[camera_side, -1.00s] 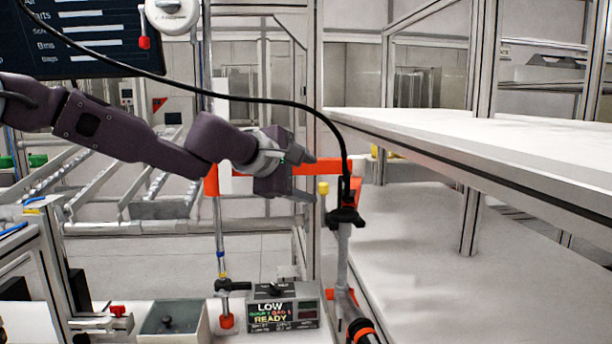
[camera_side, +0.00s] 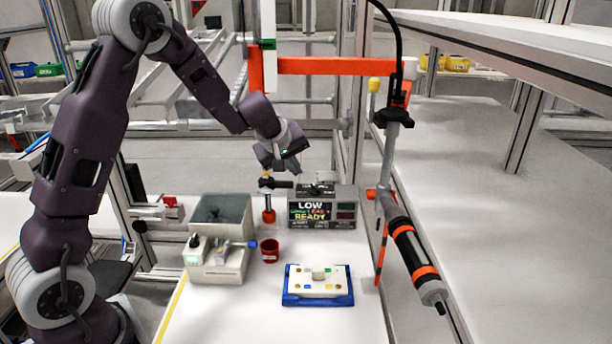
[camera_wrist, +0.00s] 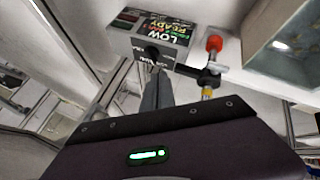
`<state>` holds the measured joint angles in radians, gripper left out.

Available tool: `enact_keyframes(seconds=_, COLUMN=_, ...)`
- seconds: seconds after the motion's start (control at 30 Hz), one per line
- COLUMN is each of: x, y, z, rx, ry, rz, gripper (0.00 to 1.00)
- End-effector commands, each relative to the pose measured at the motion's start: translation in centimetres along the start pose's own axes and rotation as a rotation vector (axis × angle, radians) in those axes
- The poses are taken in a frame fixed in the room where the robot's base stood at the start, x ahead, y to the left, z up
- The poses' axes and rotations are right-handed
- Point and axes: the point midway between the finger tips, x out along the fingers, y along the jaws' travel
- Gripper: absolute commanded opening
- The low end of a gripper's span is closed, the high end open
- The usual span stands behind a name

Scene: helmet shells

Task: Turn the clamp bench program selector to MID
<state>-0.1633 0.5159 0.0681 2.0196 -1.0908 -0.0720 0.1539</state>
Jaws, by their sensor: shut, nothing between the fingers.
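The program selector box (camera_side: 322,207) is a grey unit at the back of the white bench, its display reading LOW and READY. A dark selector knob (camera_side: 316,189) sits on its top face. In the wrist view the box (camera_wrist: 172,35) appears upside down, with the round dark knob (camera_wrist: 152,52) on its labelled face. The labels are too small to read surely. My gripper (camera_side: 295,168) is above and slightly left of the knob, shut and empty. In the wrist view the closed fingertips (camera_wrist: 157,76) point at the knob, apparently close; contact cannot be told.
A post with a red foot (camera_side: 268,215) stands just left of the box. A black-and-orange tool (camera_side: 413,250) hangs at the right.

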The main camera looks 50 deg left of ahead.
Motion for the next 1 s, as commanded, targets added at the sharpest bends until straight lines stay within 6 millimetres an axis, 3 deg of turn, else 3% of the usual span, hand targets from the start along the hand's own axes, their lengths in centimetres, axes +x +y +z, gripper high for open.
enact_keyframes(seconds=0.5, x=8.8, y=-0.2, z=0.0, rx=0.009, ry=-0.002, rz=-0.005, gripper=0.0)
enact_keyframes(seconds=0.7, x=9.9, y=-0.2, z=-0.1, rx=0.007, ry=0.0, rz=-0.004, gripper=0.0)
enact_keyframes(seconds=1.0, x=9.9, y=-0.2, z=-0.1, rx=0.008, ry=0.0, rz=-0.003, gripper=0.0)
